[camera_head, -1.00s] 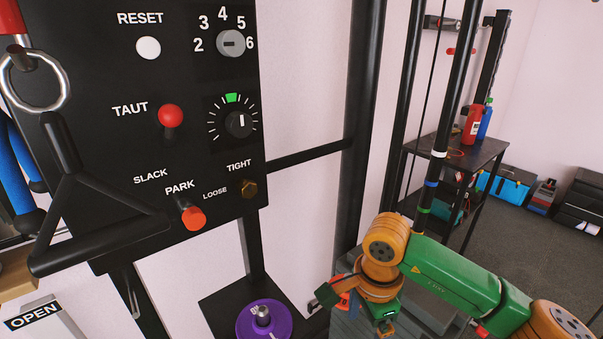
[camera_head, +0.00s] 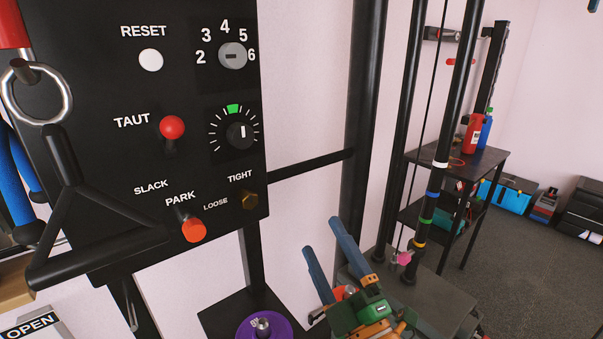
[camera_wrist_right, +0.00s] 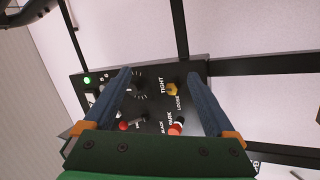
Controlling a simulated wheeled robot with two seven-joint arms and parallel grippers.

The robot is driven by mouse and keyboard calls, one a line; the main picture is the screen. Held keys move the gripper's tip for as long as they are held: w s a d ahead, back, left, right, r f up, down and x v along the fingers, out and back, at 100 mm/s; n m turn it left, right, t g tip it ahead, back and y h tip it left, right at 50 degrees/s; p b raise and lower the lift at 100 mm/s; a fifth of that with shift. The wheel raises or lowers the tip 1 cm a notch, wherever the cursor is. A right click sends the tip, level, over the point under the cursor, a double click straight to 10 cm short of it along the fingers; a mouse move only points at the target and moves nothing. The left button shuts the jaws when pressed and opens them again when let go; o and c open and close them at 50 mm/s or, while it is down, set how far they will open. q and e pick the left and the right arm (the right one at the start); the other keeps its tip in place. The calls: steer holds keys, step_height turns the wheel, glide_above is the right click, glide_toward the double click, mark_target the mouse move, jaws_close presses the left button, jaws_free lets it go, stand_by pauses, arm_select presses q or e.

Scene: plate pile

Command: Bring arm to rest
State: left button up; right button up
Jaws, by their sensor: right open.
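My right gripper (camera_head: 322,236) is at the lower middle of the head view, in front of the black frame and right of the control panel (camera_head: 100,140). Its two blue fingers are spread apart and point up and to the left, with nothing between them. In the right wrist view the open fingers (camera_wrist_right: 160,75) point toward the same panel, with its red PARK knob (camera_wrist_right: 176,127) and brass knob (camera_wrist_right: 172,89) showing beyond and between them. I cannot tell the exact distance to the panel. My left gripper is not in view.
A purple disc (camera_head: 281,329) sits on a black base below the panel. A black triangular handle (camera_head: 82,265) hangs at the left. Black posts (camera_head: 366,110) rise close behind my right gripper. A shelf with bottles (camera_head: 473,134) stands farther right, beside open floor (camera_head: 540,280).

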steer(key=s+d+f+m+g+h, duration=0.2)
steer(key=d+f+m+g+h, duration=0.3)
steer(key=f, duration=0.5)
steer(key=s+d+f+m+g+h, duration=0.35)
steer(key=d+f+m, duration=0.25)
steer(key=f+m, duration=0.3)
steer(key=s+d+f+m+g+p, duration=0.2)
steer(key=s+f+g+p, duration=0.6)
steer(key=s+f, duration=2.2)
steer(key=d+g, duration=0.2)
steer(key=g, duration=0.1)
steer(key=shift+f+h, duration=0.3)
steer(key=shift+h, duration=0.05)
